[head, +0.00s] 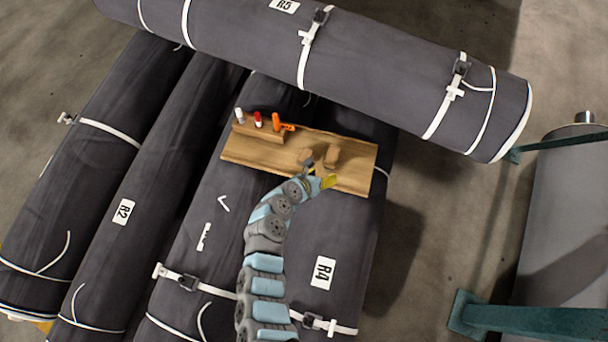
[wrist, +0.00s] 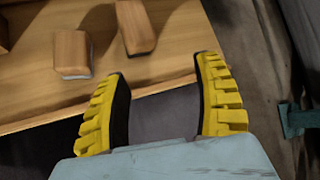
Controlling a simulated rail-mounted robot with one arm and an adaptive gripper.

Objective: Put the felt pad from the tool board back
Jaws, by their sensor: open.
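The wooden tool board (head: 240,152) lies on top of the grey rolls, and its bare wood fills the upper left of the wrist view (wrist: 30,95). Two small wooden blocks rest on it: a left block (wrist: 72,50) and a right block (wrist: 135,24). In the head view the right block (head: 332,155) stands clear. My gripper (wrist: 163,70) is open and empty, with yellow fingers at the board's near edge, short of both blocks.
A raised wooden rack at the board's left holds a white marker (head: 239,116), a red marker (head: 258,119) and an orange tool (head: 277,122). A large roll marked R5 (head: 400,75) lies across behind the board. Teal metal bars (head: 530,320) stand at the right.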

